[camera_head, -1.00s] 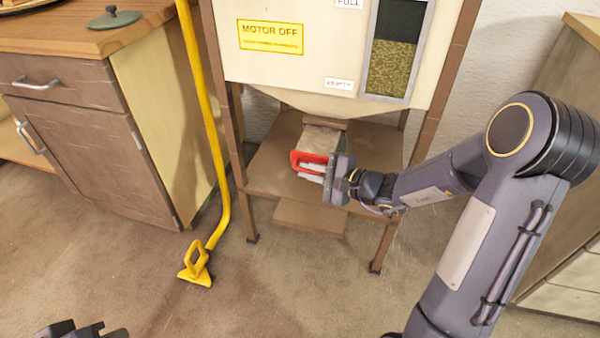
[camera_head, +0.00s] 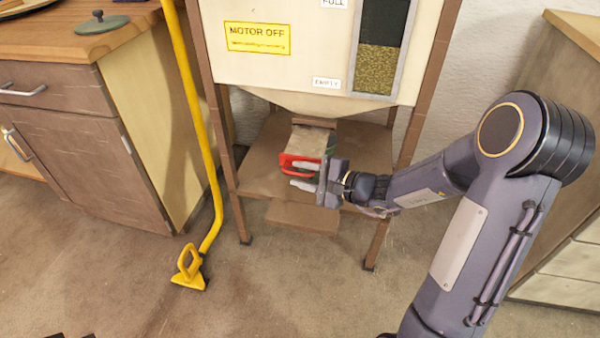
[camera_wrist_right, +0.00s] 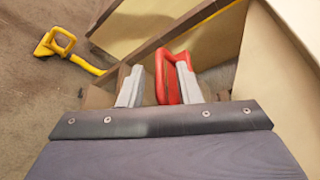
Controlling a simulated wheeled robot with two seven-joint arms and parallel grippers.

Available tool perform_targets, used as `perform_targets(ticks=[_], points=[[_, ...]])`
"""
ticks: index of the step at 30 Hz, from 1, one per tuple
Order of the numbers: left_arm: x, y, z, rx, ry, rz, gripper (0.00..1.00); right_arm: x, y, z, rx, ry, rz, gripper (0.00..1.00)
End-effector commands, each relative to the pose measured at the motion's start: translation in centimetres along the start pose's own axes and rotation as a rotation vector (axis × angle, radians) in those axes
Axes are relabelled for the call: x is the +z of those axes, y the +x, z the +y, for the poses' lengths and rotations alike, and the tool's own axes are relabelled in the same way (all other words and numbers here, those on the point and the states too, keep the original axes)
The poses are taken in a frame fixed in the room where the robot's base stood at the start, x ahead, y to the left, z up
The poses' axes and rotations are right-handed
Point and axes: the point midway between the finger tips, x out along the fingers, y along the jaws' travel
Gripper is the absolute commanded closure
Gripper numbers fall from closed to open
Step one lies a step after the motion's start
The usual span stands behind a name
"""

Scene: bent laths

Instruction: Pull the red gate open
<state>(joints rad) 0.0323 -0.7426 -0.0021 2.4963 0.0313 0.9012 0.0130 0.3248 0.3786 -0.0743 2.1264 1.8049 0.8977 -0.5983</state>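The red gate handle (camera_head: 297,160) is a loop at the mouth of the chute below the hopper. My right gripper (camera_head: 301,176) is at this handle, reaching in from the right. In the right wrist view its two pale fingers (camera_wrist_right: 155,84) stand apart with the red handle (camera_wrist_right: 170,80) between them. The handle lies close against the right finger, with a gap to the left finger. The gate plate itself is mostly hidden. Of my left gripper (camera_head: 75,336) only a dark sliver shows at the bottom left edge.
The hopper (camera_head: 290,70) stands on brown legs with a shelf (camera_head: 262,165) under the chute. A wooden cabinet (camera_head: 90,160) stands left, another (camera_head: 575,180) right.

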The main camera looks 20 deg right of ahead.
Motion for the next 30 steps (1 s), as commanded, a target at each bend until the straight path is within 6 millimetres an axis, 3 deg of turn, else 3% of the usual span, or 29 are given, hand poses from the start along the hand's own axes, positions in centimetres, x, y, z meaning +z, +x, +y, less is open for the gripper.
perform_targets(ticks=[6,12,30], points=[[-0.6,-1.2,0.5,0.0,0.0,0.0,1.0,0.0,-3.9,-0.3,-0.001,0.001,0.006,0.69],[-0.8,-1.6,0.8,0.0,0.0,0.0,1.0,0.0,-6.4,-0.2,-0.001,0.001,0.004,0.69],[-0.8,-1.7,0.8,0.0,0.0,0.0,1.0,0.1,-7.0,0.0,0.002,-0.003,-0.002,0.69]])
